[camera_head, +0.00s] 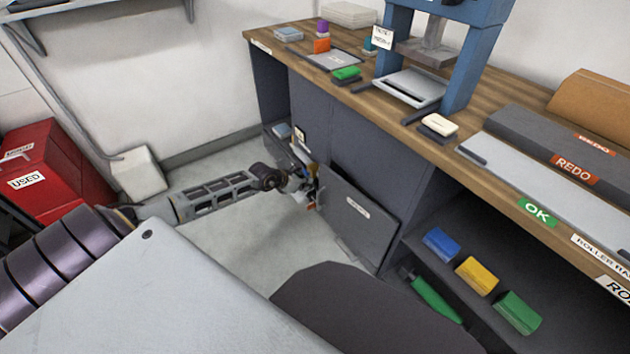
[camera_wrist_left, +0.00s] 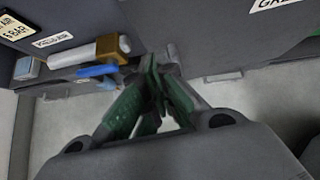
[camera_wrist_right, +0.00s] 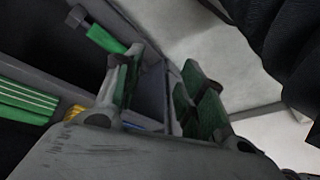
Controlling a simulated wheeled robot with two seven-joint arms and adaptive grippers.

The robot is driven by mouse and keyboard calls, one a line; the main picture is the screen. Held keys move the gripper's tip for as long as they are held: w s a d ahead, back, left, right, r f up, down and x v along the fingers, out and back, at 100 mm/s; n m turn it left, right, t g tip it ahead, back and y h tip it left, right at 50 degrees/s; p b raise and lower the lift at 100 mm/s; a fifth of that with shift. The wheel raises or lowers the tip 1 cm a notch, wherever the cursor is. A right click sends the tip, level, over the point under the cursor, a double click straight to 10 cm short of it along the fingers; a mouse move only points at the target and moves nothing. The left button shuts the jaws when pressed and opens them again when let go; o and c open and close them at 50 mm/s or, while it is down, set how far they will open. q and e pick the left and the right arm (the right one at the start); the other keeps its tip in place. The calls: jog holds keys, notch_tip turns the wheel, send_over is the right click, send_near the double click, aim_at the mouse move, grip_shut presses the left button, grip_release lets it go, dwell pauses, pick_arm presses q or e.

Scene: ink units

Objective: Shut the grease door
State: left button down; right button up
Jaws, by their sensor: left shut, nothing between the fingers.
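The grease door (camera_head: 345,215) is a dark grey panel with a white label, standing ajar from the bench front in the head view. In the left wrist view it is the grey panel (camera_wrist_left: 225,45) at upper right, its label partly cut off. My left gripper (camera_head: 303,186) is by the door's left edge, low in front of the bench. The left wrist view shows its green-padded fingers (camera_wrist_left: 156,68) shut and empty, close to the panel; I cannot tell whether they touch it. My right gripper (camera_wrist_right: 155,85) shows only in its wrist view, fingers apart and empty.
An open shelf (camera_head: 470,315) with blue, yellow and green blocks lies right of the door. Small items, including a white-and-orange tube (camera_wrist_left: 95,50), sit left of the left fingers. A red bin (camera_head: 60,175) stands at the far left. Bare floor (camera_head: 250,235) lies before the bench.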

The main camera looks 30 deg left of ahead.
aim_at(322, 179)
pick_arm(q)
jog(key=shift+w+d+f+b, duration=0.15)
jog(key=shift+w+d+b, duration=0.15)
jog(key=shift+w, duration=0.5)
jog(key=shift+w+d+f+b, duration=0.15)
jog(key=shift+w+b, duration=0.2)
jog(key=shift+w, duration=0.4)
jog(key=shift+w+d+f+b, duration=0.1)
jog(key=shift+w+d+b, duration=0.2)
jog(key=shift+w, duration=0.5)
pick_arm(e)
jog(key=shift+t+y, duration=0.4)
jog(key=shift+s+f+x, duration=0.1)
jog(key=shift+s+x, duration=0.1)
jog(key=shift+x, duration=0.6)
jog(key=shift+s+f+x, duration=0.1)
jog(key=shift+s+x, duration=0.05)
jog(key=shift+x, duration=0.7)
jog(key=shift+s+f+x, duration=0.1)
jog(key=shift+s+x, duration=0.1)
jog(key=shift+x, duration=0.6)
